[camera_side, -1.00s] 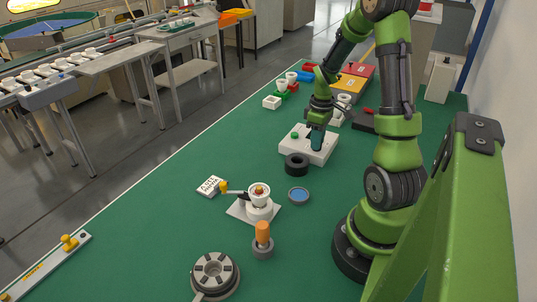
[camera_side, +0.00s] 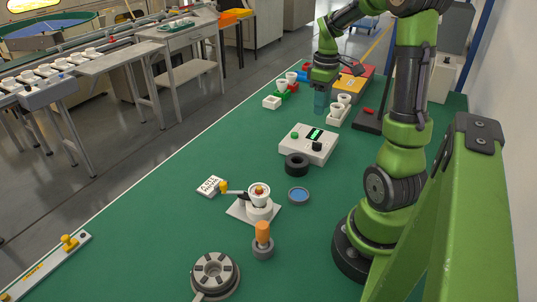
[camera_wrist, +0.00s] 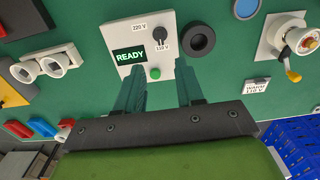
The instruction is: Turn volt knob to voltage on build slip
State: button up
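The white control box (camera_side: 308,144) stands on the green table. In the wrist view its display (camera_wrist: 130,55) reads READY, and a green button (camera_wrist: 154,73) sits below. The black volt knob (camera_wrist: 160,36) lies between the labels 220 V (camera_wrist: 139,27) and 110 V (camera_wrist: 162,47); it seems turned toward 110 V, but its pointer is small. The knob also shows in the side view (camera_side: 317,146). The build slip (camera_wrist: 257,87) reads WARM 110 V. My gripper (camera_wrist: 158,86) is open and empty, raised behind the box in the side view (camera_side: 320,102), apart from the knob.
A black ring (camera_side: 297,165) stands just in front of the box. A white fixture with a cup and yellow-handled lever (camera_side: 258,205), a blue disc (camera_side: 298,195) and an orange-handled tool (camera_side: 262,238) stand nearer. White cups in a holder (camera_side: 340,110) are behind the box.

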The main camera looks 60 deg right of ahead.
jog(key=shift+r, duration=2.3)
